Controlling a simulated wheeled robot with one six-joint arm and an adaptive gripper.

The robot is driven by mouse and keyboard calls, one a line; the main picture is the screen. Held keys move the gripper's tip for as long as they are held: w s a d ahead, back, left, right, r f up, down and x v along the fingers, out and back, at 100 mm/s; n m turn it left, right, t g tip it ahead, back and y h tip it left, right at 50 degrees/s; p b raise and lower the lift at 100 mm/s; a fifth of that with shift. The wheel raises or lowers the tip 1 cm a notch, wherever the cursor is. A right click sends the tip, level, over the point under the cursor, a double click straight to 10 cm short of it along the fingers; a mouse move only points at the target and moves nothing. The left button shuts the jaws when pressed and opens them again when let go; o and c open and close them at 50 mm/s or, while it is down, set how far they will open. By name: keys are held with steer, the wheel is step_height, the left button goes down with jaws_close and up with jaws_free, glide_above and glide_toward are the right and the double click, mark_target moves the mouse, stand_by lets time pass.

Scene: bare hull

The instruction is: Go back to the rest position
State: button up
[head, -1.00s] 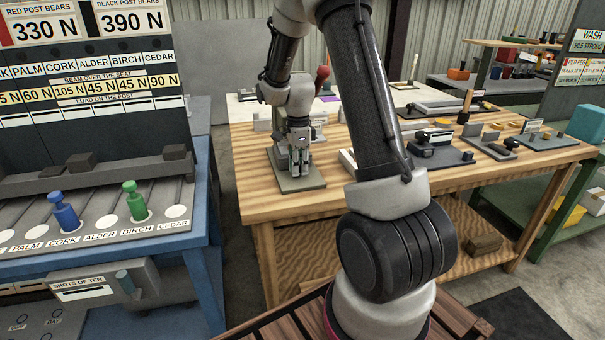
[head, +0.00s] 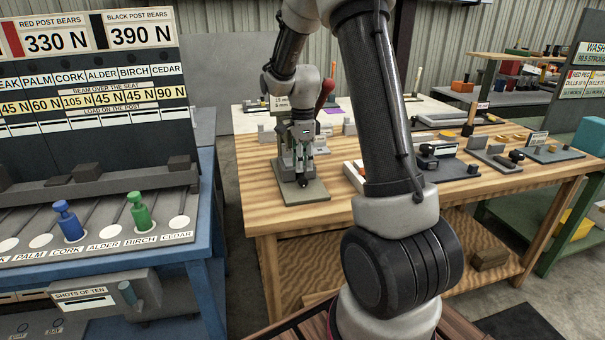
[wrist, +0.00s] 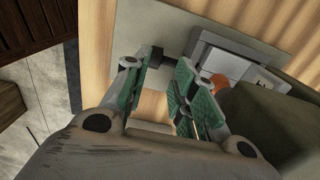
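My gripper (head: 304,160) hangs over the grey-green base plate (head: 312,192) of a bench tool with a red-handled lever (head: 325,93), near the front left of the wooden table. In the wrist view my gripper (wrist: 163,85) has its two green-padded fingers apart, with nothing seen held between them. Past the fingertips are a small black part (wrist: 154,58), the base plate (wrist: 136,32) and a grey block (wrist: 226,58) with an orange round piece (wrist: 217,83) beside it. A dark grey-green body at the right of the wrist view hides part of the tool.
The wooden table (head: 262,212) carries black fixtures (head: 440,162) on its right side. At left, a blue bench holds a blue post (head: 68,220) and a green post (head: 139,211) in a labelled rack. Floor shows between the benches.

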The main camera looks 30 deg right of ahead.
steer(key=shift+r, duration=1)
steer(key=shift+s+r, duration=0.1)
steer(key=shift+r, duration=0.05)
steer(key=s+a+r+n+t, duration=0.1)
steer(key=s+a+r+n, duration=0.2)
steer(key=s+r+n, duration=0.5)
steer(key=s+a+r+n+t, duration=0.1)
steer(key=s+r+n, duration=0.2)
steer(key=s+n, duration=0.3)
steer(key=s+a+r+n+t, duration=0.2)
steer(key=s+n, duration=0.5)
steer(key=s, duration=0.7)
steer(key=shift+r, duration=0.5)
